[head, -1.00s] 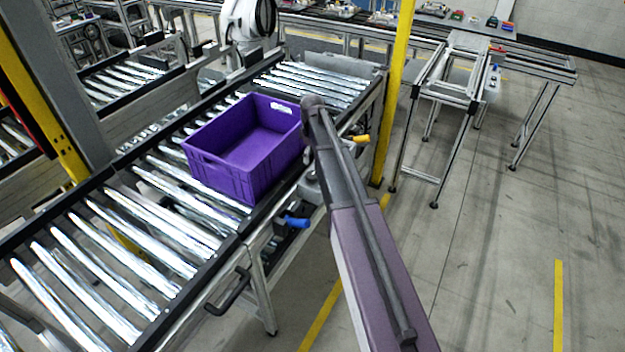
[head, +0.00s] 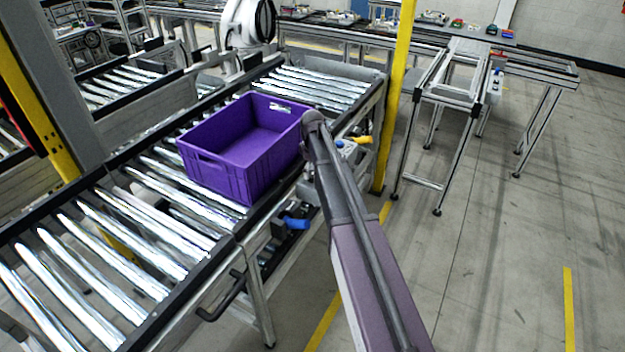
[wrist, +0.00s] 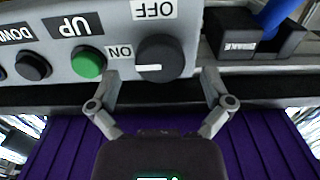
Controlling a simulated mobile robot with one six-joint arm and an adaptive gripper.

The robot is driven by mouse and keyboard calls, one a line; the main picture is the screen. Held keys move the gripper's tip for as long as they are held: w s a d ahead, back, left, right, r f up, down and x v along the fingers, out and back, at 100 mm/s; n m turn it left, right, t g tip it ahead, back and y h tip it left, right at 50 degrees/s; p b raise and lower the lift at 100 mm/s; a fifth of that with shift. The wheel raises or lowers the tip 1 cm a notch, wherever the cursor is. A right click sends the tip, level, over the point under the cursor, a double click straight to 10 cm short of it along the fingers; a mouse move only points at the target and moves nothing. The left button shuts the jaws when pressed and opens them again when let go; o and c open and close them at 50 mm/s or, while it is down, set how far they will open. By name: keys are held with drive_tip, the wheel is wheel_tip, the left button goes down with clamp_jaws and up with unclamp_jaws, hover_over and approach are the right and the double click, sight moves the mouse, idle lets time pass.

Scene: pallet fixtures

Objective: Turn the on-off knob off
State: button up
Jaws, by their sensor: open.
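The on-off knob (wrist: 165,58) is a round black knob on a grey control panel (wrist: 200,18) in the wrist view, which shows the labels upside down. Its white mark points left, toward the "ON" label (wrist: 120,52). The "OFF" label (wrist: 153,10) is above the knob in the picture. My gripper (wrist: 160,80) is open, with one finger at the lower left of the knob and the other at its lower right. I cannot tell whether they touch it. In the head view my arm hides the knob and the gripper.
A green "UP" button (wrist: 88,64) and a black "DOWN" button (wrist: 33,66) sit left of the knob. A black holder with a blue handle (wrist: 272,18) is at the right. A purple crate (head: 215,178) stands on the roller conveyor (head: 95,275). A yellow post (head: 396,95) rises nearby.

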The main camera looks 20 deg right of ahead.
drive_tip(key=shift+f+b, duration=0.75)
drive_tip(key=shift+f, duration=0.3)
drive_tip(key=c, duration=1.1)
